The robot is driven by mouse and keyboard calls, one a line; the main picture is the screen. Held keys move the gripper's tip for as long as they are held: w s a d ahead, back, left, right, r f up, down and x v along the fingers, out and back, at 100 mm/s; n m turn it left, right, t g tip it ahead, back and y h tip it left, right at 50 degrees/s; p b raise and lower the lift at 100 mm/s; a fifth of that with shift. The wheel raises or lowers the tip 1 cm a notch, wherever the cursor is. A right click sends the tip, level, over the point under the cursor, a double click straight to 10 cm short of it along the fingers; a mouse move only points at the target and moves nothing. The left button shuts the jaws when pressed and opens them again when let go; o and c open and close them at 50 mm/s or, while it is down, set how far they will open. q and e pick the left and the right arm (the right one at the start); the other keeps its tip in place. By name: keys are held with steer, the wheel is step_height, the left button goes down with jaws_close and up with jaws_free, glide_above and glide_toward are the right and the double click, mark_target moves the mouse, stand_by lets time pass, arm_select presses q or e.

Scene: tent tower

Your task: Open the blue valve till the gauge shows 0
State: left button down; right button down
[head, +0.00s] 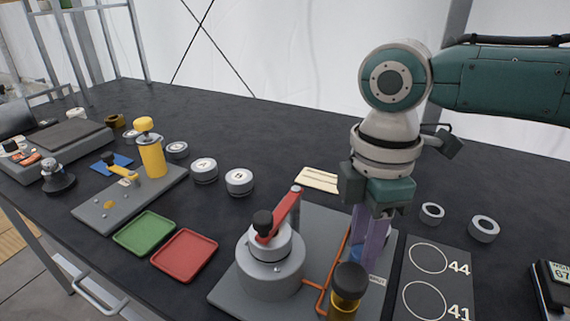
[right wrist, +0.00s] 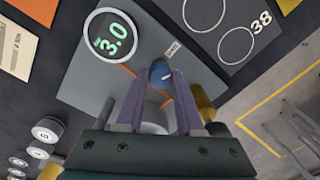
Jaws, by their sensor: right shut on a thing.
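The blue valve (right wrist: 161,72) is a small round knob with a pale mark, on a grey base plate (right wrist: 190,50). My right gripper (right wrist: 158,78) points down at it, with its purple fingers on either side, shut on the knob. In the head view my right gripper (head: 368,248) hides most of the blue valve (head: 356,258). The round gauge (right wrist: 112,36) shows green digits reading 3.0 in the right wrist view. In the head view the gauge face cannot be made out. My left gripper is not in view.
A grey pump with a red lever (head: 284,215) stands left of the valve, and a yellow cylinder with a black cap (head: 347,288) stands in front. An orange pipe (head: 338,272) runs between them. A panel with circles (head: 435,280) and two rings lie to the right.

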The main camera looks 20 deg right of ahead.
steer(key=m+p, duration=0.3)
steer(key=shift+r, duration=0.35)
steer(key=m+p, duration=0.3)
steer(key=shift+f+m, duration=0.1)
steer(key=shift+m, duration=0.2)
steer(key=m+p, duration=0.2)
steer(key=m, duration=0.2)
steer(key=shift+p, duration=0.3)
steer(key=shift+f+m+p, duration=0.15)
steer(key=shift+m+p, duration=0.45)
steer(key=shift+m, duration=0.8)
steer(key=c, duration=0.5)
jaws_free()
steer(key=shift+c, duration=0.2)
